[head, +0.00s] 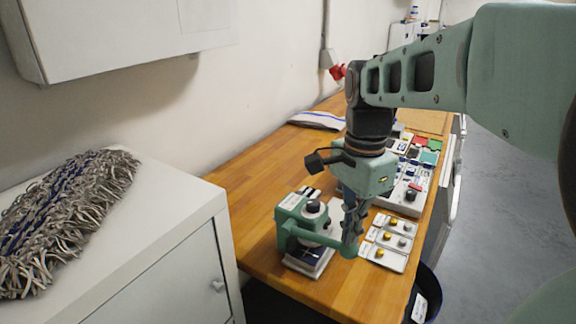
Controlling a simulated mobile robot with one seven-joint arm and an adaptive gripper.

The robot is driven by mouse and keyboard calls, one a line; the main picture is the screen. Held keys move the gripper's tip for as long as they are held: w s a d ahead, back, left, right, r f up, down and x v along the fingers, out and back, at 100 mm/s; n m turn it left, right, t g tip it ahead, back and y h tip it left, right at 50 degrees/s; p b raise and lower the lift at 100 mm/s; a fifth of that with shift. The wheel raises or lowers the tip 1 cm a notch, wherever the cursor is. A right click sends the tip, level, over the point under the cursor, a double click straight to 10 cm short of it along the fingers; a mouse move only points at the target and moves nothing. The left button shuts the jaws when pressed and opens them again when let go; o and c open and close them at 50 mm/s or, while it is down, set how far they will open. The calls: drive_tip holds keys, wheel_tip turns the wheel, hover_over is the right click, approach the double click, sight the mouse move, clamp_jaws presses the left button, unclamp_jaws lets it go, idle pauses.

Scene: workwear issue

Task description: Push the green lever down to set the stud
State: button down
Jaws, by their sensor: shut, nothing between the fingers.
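A green hand press (290,215) with a black top knob stands on a pale base near the front edge of the wooden workbench. Its green lever (315,242) runs across the front and ends to the right in a rounded tip, looking about level. My gripper (350,238) points down with its dark fingers shut and empty. The fingertips are at the lever's right end, overlapping it in the picture; I cannot tell whether they touch it. The fingers and wrist hide part of the bench behind.
Small trays (386,262) with yellow and grey pieces lie right of the press. A grey panel with coloured parts (411,194) is behind them. A white cabinet (190,262) with a mop head (70,215) stands left. A dark bin (428,290) is below the bench's right edge.

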drive_tip(key=shift+f, duration=0.1)
wheel_tip(320, 180, up, 13)
drive_tip(key=p, duration=1.1)
idle(0.6)
wheel_tip(320, 180, down, 6)
drive_tip(key=b, duration=0.5)
drive_tip(key=shift+f, duration=0.15)
drive_tip(key=s+a+r+n+t+p, duration=0.2)
drive_tip(key=s+r+n+t+p, duration=0.3)
drive_tip(key=s+n, duration=0.4)
drive_tip(key=n, duration=0.4)
drive_tip(key=shift+s+t, duration=0.3)
